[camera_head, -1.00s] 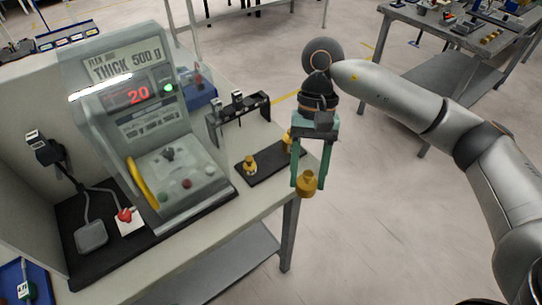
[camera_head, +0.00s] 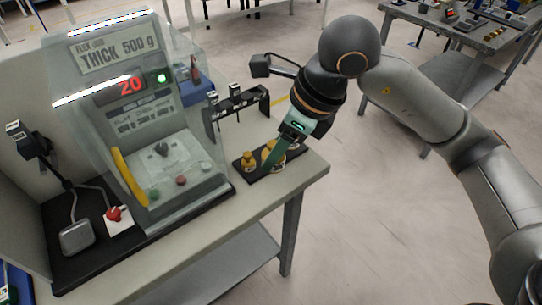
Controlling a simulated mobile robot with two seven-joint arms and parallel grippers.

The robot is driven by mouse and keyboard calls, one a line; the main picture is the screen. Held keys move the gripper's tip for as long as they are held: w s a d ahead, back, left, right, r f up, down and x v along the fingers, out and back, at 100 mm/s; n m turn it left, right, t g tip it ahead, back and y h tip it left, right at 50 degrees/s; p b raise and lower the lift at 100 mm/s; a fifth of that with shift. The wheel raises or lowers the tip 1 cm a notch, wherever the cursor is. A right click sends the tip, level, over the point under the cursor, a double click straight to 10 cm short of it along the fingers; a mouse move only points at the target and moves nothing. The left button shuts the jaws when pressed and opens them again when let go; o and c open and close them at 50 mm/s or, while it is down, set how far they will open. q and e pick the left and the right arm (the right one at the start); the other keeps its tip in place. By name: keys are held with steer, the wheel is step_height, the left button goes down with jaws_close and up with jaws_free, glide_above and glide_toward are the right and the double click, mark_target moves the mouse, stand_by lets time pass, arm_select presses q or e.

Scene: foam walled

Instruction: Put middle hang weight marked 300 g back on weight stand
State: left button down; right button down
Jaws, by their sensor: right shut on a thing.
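The weight stand (camera_head: 247,177) is a low black base near the right end of the bench. A brass weight (camera_head: 249,160) stands at its left end. The fingers and wrist cover part of this held weight and the right part of the stand. I cannot tell whether the held weight touches the base, and its marking is not readable. My left gripper is not in view.
A testing machine (camera_head: 150,130) with a lit red display fills the left of the bench. A black rack (camera_head: 238,104) with small devices stands behind the stand. The bench's right edge (camera_head: 310,178) is close to the stand, with open floor beyond.

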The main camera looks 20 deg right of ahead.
steer(key=shift+r+m, duration=0.1)
steer(key=shift+m, duration=0.2)
steer(key=shift+w, duration=0.25)
steer(key=w+d+f, duration=0.1)
steer(key=w+f, duration=0.2)
steer(key=w, duration=0.1)
steer(key=w+d+f+p, duration=0.1)
steer(key=w+f, duration=0.1)
steer(key=w, duration=0.2)
steer(key=w+d+f, duration=0.1)
steer(key=w+f, duration=0.2)
steer(key=w, duration=0.1)
steer(key=shift+d+f, duration=0.2)
steer(key=shift+f, duration=0.1)
steer(key=shift+w+d+f+p, duration=0.1)
steer(key=shift+w+f+p, duration=0.2)
steer(key=shift+w+f, duration=0.25)
step_height(320, 180, down, 3)
steer(key=shift+s+r+p, duration=0.1)
steer(key=shift+r+p, duration=0.1)
steer(key=shift+p, duration=0.1)
steer(key=shift+f, duration=0.35)
